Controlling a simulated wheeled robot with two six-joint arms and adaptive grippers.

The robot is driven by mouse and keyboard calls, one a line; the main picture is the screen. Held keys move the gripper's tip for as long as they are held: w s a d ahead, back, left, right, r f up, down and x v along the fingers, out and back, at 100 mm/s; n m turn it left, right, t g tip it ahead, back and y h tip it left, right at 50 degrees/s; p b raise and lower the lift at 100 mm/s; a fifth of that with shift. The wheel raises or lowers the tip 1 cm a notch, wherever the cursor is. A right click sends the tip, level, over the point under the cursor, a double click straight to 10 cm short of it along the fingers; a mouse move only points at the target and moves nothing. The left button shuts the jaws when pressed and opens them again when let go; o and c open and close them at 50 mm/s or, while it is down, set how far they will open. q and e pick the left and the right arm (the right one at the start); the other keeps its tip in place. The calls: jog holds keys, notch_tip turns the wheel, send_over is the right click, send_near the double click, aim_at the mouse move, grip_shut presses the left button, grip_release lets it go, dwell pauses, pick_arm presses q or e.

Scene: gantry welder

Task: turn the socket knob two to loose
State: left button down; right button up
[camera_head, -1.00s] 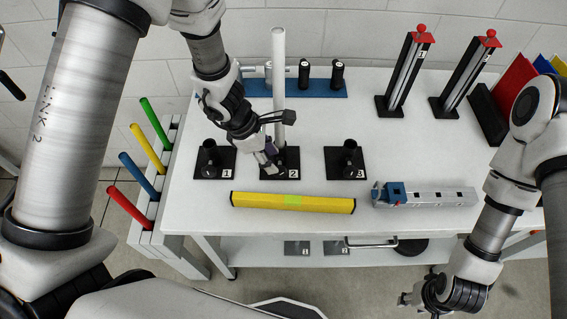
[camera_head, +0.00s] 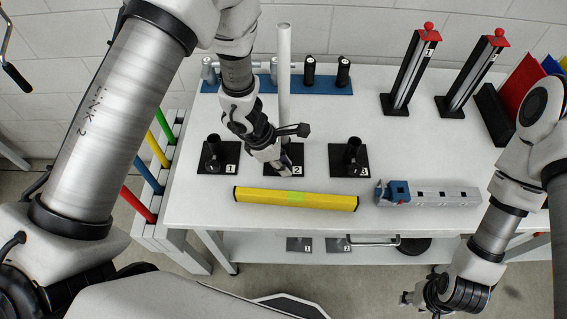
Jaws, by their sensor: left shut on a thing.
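Three black sockets on square plates stand in a row on the white table. Socket two (camera_head: 297,153) is the middle one, with a tall white tube (camera_head: 284,75) standing upright in it. My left gripper (camera_head: 284,168) is down at the front of socket two and shut at its knob, which the fingers mostly hide. Socket one (camera_head: 217,155) is to the left and socket three (camera_head: 351,158) to the right, both without a tube. My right gripper (camera_head: 408,299) hangs low in front of the table, away from the sockets; its fingers are too small to judge.
A yellow level (camera_head: 325,201) lies just in front of the sockets. A grey bar with a blue block (camera_head: 399,191) lies to its right. A blue rack (camera_head: 325,87) with black cylinders stands behind. Two red-topped posts (camera_head: 405,70) stand at the back right.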

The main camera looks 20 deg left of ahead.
pick_arm(q)
jog(key=h+b, duration=0.2)
jog(key=b, duration=0.2)
jog(key=t+h+b, duration=0.1)
jog(key=h+b, duration=0.1)
jog(key=b, duration=0.3)
jog(key=f+h+b, duration=0.1)
jog(key=h+b, duration=0.1)
jog(key=b, duration=0.2)
jog(key=shift+s+a+t+b, duration=0.1)
jog(key=shift+a+t+b, duration=0.25)
jog(key=shift+a+t, duration=0.05)
jog(key=shift+r+h+b, duration=0.2)
jog(key=shift+h+b, duration=0.6)
jog(key=shift+b, duration=0.15)
jog(key=c, duration=1.1)
grip_release()
jog(key=shift+a+r, duration=0.1)
jog(key=v, duration=1.2)
jog(key=shift+s, duration=0.15)
jog(key=shift+s, duration=0.1)
